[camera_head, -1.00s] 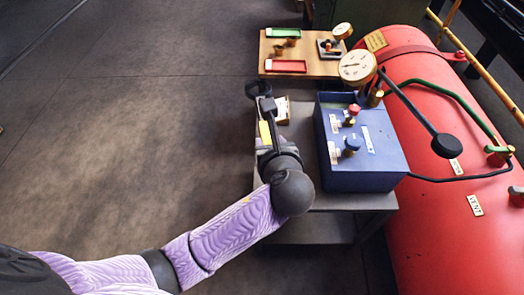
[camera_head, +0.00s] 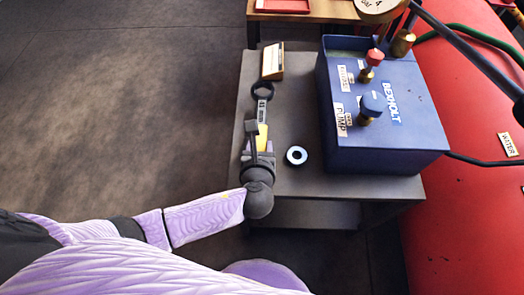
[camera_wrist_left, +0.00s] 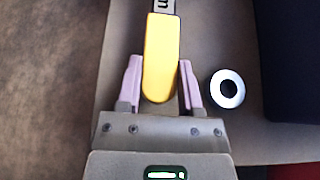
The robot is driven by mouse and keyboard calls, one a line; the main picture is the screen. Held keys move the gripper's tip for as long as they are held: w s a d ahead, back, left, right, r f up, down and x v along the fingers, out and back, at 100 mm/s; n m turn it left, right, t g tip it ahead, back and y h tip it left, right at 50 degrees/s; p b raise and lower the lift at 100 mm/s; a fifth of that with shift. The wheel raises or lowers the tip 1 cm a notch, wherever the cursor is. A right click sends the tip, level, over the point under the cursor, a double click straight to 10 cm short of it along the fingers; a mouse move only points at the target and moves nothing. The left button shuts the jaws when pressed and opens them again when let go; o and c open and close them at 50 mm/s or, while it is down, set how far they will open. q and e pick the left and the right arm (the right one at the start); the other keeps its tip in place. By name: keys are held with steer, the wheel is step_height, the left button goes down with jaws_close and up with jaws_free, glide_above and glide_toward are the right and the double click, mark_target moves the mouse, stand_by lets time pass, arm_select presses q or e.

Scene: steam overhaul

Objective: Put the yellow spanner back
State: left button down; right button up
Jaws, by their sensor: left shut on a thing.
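The yellow spanner (camera_head: 262,135) has a yellow handle and a dark ring end that points away from me. It is over the left part of the grey table (camera_head: 300,183); I cannot tell whether it touches the top. My left gripper (camera_head: 259,146) is shut on the handle's near end. In the left wrist view the handle (camera_wrist_left: 161,58) sits between the two pale fingers (camera_wrist_left: 160,85), and the ring end is out of frame. My right gripper is not in view.
A small wooden block (camera_head: 273,61) stands beyond the spanner's ring end. The blue pump box (camera_head: 385,125) fills the table's right side, before a red tank (camera_head: 455,110).

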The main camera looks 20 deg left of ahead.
arm_select(q)
step_height(320, 180, down, 4)
steer(key=shift+r+b, duration=0.15)
steer(key=shift+b, duration=0.9)
steer(key=shift+r, duration=0.3)
steer(key=shift+f, duration=0.15)
steer(key=shift+c, duration=1.2)
jaws_free()
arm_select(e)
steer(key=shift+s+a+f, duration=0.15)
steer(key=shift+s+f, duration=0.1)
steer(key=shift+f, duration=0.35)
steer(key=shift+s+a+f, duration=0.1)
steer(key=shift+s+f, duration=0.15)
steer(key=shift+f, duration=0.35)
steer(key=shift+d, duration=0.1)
arm_select(q)
steer(key=p+v, duration=0.7)
steer(key=v, duration=0.5)
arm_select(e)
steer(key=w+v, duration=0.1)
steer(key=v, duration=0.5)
